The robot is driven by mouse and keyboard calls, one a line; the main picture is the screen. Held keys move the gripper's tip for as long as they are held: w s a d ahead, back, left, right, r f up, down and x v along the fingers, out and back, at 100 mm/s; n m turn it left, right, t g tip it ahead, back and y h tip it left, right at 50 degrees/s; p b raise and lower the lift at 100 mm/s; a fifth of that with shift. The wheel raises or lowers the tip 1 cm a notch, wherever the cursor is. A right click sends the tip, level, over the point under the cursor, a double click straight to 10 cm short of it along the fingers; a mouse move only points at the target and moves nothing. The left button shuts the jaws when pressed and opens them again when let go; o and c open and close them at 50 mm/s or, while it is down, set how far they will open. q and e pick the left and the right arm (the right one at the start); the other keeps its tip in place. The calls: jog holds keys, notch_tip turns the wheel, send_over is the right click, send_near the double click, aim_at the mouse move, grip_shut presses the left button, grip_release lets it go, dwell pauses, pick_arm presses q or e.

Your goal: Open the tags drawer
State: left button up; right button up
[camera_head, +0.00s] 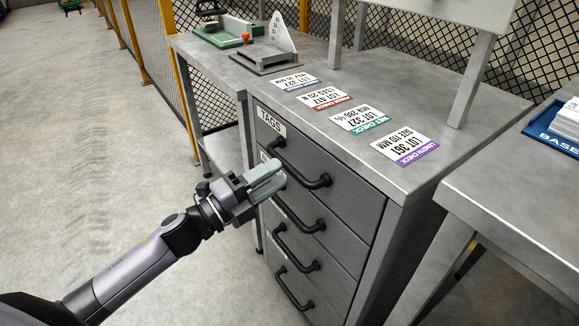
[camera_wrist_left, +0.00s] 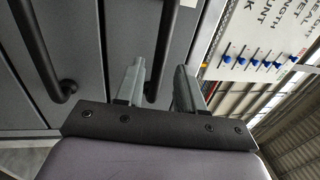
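The tags drawer (camera_head: 310,160) is the top drawer of a grey cabinet, with a white "TAGS" label (camera_head: 271,124) and a black bar handle (camera_head: 316,182). It looks shut, its front level with the drawers below. My right gripper is not in view.
Several lower drawers have similar black handles (camera_head: 300,222). A second table (camera_head: 520,200) with a blue tray (camera_head: 552,130) stands at right. The floor at left is clear.

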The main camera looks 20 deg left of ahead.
aim_at(288, 164)
pick_arm(q)
jog(key=shift+x, duration=2.15)
grip_shut()
